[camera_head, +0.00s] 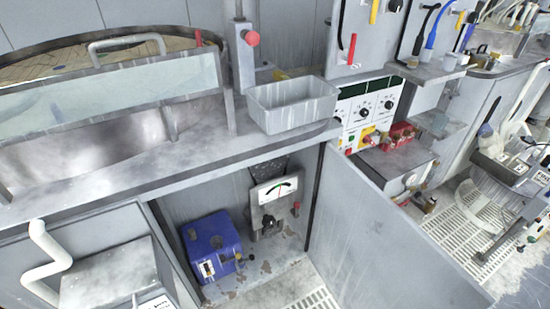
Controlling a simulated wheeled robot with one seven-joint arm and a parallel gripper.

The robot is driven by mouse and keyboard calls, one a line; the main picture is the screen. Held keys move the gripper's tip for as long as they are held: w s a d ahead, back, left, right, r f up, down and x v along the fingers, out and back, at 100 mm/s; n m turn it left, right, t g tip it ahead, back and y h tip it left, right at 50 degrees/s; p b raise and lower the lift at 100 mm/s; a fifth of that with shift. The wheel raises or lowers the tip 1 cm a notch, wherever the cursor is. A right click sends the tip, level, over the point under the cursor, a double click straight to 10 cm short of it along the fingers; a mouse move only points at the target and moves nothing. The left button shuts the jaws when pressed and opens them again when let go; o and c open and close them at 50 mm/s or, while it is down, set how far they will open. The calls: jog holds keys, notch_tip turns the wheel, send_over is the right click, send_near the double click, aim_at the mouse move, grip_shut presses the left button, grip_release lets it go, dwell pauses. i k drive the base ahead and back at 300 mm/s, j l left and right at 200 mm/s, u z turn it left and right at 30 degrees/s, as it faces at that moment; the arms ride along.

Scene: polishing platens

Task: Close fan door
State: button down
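The fan door (385,235) is a grey panel that stands wide open. It swings out to the right from the right edge of a low cabinet opening. Its lower outer part runs down to the bottom of the view. Inside the open compartment (190,222) are a blue box (211,246) and a unit with a dial gauge (275,192). I cannot make out a handle on the door. I cannot make out my gripper in this view, and nothing is seen touching the door.
A grey bin (292,104) stands on the worktop (150,162) above the compartment. A white pipe (45,255) bends at the lower left. A control panel (368,109) is behind the door. White floor grating (465,225) lies right of the door, with clutter at the right edge.

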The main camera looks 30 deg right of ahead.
aim_at(369, 253)
jog(key=k+l+u, duration=0.25)
jog(key=k+l, duration=0.3)
jog(key=l, duration=0.15)
jog(key=l+u, duration=0.1)
jog(key=l, duration=0.3)
jog(key=k+l+u, duration=0.1)
jog(key=l, duration=0.35)
jog(key=k+l+u, duration=0.1)
jog(key=l, duration=0.3)
jog(key=k+l+u, duration=0.15)
jog(key=l, duration=0.25)
jog(key=k+l+u, duration=0.1)
jog(key=l, duration=0.3)
jog(key=k+l+u, duration=0.1)
jog(key=l, duration=0.6)
jog(key=k+l+u, duration=0.1)
jog(key=l, duration=0.2)
